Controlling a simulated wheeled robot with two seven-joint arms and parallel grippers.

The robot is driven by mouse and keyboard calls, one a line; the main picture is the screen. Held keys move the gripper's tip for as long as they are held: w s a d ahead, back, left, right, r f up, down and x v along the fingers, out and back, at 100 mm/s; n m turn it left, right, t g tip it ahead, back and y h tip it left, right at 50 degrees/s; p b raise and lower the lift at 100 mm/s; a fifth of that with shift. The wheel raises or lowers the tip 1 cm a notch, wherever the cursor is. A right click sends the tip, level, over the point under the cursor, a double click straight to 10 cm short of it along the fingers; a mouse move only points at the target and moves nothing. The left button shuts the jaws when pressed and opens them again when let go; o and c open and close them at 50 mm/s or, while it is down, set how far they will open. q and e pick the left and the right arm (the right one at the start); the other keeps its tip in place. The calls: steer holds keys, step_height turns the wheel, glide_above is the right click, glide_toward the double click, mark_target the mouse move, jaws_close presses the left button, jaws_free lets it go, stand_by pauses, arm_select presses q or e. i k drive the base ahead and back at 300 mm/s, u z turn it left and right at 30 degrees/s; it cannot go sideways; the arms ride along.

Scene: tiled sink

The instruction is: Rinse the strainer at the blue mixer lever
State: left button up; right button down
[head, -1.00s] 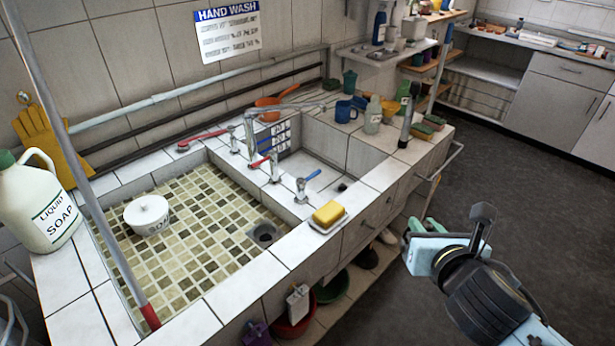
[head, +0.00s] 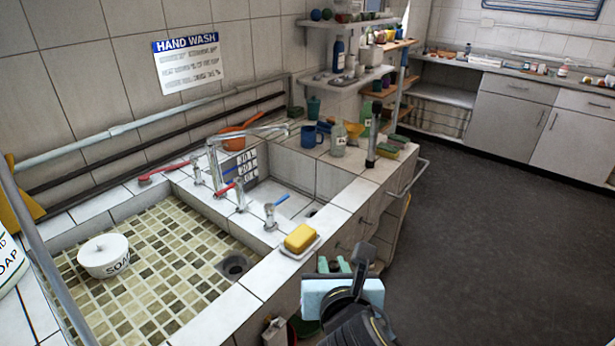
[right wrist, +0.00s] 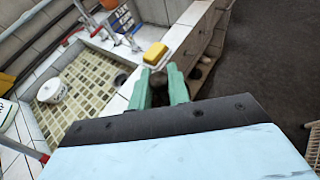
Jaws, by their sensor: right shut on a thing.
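A blue mixer lever (head: 281,198) is on the right-hand chrome tap, on the wall between the two basins. An orange pan-shaped thing with a handle (head: 233,142), possibly the strainer, lies at the back of the counter behind the long spout. My right gripper (head: 335,266), light blue with green fingers, is in front of the counter, below the yellow sponge. Its fingers also show in the right wrist view (right wrist: 161,85). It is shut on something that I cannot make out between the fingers. My left gripper is not in view.
The yellow sponge (head: 299,238) sits on a dish at the counter's front edge. A white soap bowl (head: 103,258) is in the tiled basin. A blue mug (head: 309,137) and bottles stand at the back right. A grey pole (head: 48,262) crosses the left. The floor at right is clear.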

mark_target(268, 209)
steer(key=z, duration=1.55)
steer(key=i, duration=2.55)
steer(key=u, duration=3.65)
steer(key=i, duration=0.5)
steer(key=u, duration=0.05)
